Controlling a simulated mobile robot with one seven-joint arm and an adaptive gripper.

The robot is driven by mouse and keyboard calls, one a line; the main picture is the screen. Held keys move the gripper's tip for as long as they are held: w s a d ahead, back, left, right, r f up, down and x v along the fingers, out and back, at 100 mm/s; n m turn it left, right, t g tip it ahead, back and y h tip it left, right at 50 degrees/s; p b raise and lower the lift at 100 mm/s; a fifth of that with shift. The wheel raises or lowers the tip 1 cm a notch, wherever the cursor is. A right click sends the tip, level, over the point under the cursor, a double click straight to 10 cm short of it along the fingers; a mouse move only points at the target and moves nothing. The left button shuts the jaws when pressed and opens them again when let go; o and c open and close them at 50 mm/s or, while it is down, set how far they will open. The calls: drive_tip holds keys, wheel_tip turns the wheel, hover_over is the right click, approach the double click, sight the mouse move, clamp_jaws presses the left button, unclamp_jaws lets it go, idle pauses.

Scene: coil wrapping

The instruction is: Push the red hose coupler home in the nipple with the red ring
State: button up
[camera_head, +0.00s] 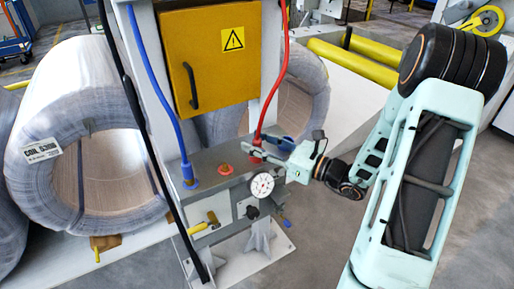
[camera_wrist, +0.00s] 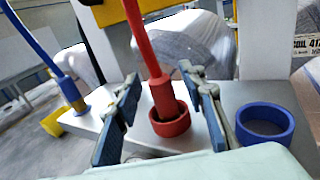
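The red hose coupler (camera_wrist: 163,96) hangs at the end of the red hose. In the wrist view its lower end is inside the red ring (camera_wrist: 170,127) of the nipple; how deep it sits I cannot tell. The coupler also shows in the head view (camera_head: 257,152), near the right end of the grey block's top. My gripper (camera_wrist: 165,105) is open, one blue-padded finger on each side of the coupler, with visible gaps. In the head view my gripper (camera_head: 272,149) reaches in from the right and partly covers this spot.
An empty blue ring (camera_wrist: 265,124) stands to the right in the wrist view. A blue hose coupler (camera_head: 188,177) stands at the block's left, with an orange-red fitting (camera_head: 224,170) between. A dial gauge (camera_head: 262,185) sits below my gripper. A yellow cabinet (camera_head: 212,55) stands behind.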

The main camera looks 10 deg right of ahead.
clamp_jaws()
drive_tip(key=shift+r, duration=0.15)
idle(0.4)
